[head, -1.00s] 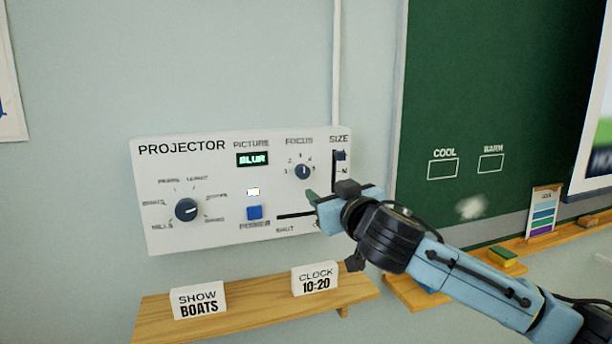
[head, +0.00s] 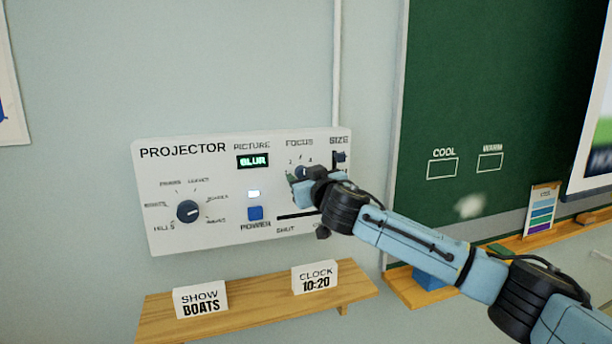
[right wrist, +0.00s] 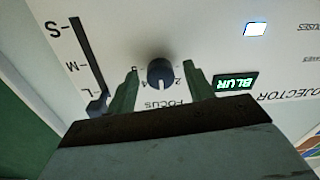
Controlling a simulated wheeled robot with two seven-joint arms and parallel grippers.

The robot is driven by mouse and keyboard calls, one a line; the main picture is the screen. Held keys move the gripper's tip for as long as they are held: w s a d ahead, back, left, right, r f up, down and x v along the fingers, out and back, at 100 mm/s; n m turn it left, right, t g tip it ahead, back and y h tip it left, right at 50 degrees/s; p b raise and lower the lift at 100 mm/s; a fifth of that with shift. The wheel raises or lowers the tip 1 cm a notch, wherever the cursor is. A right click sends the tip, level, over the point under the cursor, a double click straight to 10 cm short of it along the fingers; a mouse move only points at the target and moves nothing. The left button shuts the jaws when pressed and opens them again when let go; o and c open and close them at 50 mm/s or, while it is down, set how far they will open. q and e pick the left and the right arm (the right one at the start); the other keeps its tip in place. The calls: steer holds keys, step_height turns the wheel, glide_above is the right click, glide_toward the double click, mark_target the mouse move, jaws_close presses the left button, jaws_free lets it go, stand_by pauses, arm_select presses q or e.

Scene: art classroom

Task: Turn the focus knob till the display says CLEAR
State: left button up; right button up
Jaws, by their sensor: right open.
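The white projector panel (head: 225,215) is on the wall, and its picture display (head: 253,161) reads BLUR. The same display shows in the right wrist view (right wrist: 235,84). The dark round focus knob (right wrist: 160,72) is seen in the right wrist view between the two green fingers of my right gripper (right wrist: 160,82). The fingers stand apart on either side of it, with a gap to each. In the head view my right gripper (head: 292,186) covers most of the focus knob. My left gripper is not in view.
The size slider (head: 340,157) is right of the knob. The blue power button (head: 255,212), the lit white lamp (head: 253,194) and another dial (head: 187,211) are left. Below is a wooden shelf (head: 255,300) with the BOATS sign (head: 200,300) and the clock sign (head: 315,278).

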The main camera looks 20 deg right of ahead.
steer(key=shift+w, duration=0.15)
steer(key=c, duration=1)
steer(key=shift+o, duration=0.2)
steer(key=shift+f+m, duration=0.15)
steer(key=shift+m, duration=0.15)
steer(key=shift+a+m+b, duration=0.1)
steer(key=shift+m+b, duration=0.8)
steer(key=shift+m, duration=3.2)
